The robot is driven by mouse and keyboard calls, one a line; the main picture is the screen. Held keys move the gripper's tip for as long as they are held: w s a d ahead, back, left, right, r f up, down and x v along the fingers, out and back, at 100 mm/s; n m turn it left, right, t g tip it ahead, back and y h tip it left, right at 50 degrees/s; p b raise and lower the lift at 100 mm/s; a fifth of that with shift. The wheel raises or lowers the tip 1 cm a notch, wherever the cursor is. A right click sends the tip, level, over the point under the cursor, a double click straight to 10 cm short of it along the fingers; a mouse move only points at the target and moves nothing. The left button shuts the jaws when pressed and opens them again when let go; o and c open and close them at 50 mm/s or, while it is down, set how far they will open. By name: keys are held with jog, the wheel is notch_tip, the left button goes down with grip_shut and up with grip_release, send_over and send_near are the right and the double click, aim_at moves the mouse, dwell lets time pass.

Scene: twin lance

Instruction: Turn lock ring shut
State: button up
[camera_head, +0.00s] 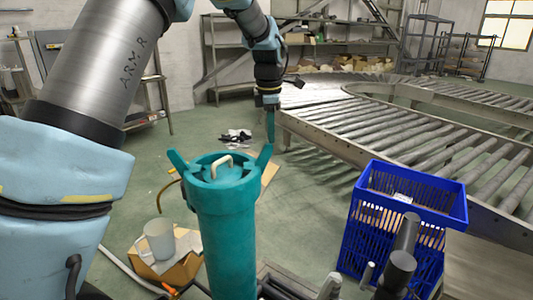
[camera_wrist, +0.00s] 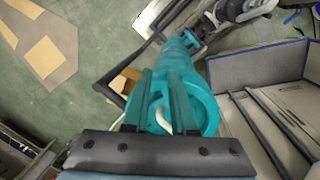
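A tall teal canister (camera_head: 228,240) stands upright in the middle of the head view. On its top sits a teal lock ring (camera_head: 219,178) with two raised lugs, around a lid with a cream handle (camera_head: 222,165). My gripper (camera_head: 270,138) points down at the ring's right lug, its finger overlapping the lug's tip in the picture. In the wrist view, two teal fingers (camera_wrist: 162,85) stand apart with a gap between them, in front of the canister top. The handle (camera_wrist: 162,120) shows between the fingers. I cannot tell whether the fingers touch the lug.
A blue crate (camera_head: 400,222) stands at the right, with dark cylinders in front of it. A roller conveyor (camera_head: 390,130) runs behind. The green floor behind the canister is mostly free.

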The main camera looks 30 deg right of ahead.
notch_tip(320, 180, up, 12)
jog(key=p, duration=1)
jog(key=shift+d+f+p, duration=0.2)
jog(key=shift+d+p, duration=0.15)
jog(key=shift+p, duration=0.05)
dwell(0.6)
notch_tip(320, 180, up, 11)
jog(key=b, duration=0.2)
jog(key=shift+s+a+f+b, duration=0.15)
jog(key=shift+s+a+b, duration=0.2)
jog(key=shift+a+b, duration=0.1)
